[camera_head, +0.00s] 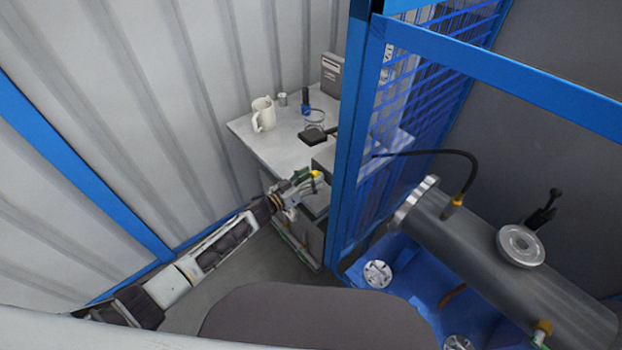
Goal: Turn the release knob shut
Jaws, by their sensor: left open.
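The grey metal flanged shell (470,230) lies on its side on a blue bench at the right, behind the blue frame. A black hose (440,152) runs to a brass fitting (457,200) on its top. I cannot tell which of these is the release knob. My left gripper (308,182) is open, by the table's front edge, well left of the shell; small green and yellow parts show at it. My right gripper is not in view.
A grey table (258,148) holds a white jug (263,114), a glass jar, a dark block and a grey box. A blue post (352,150) and mesh panel stand between my left gripper and the shell. A blue bench (408,283) carries metal discs.

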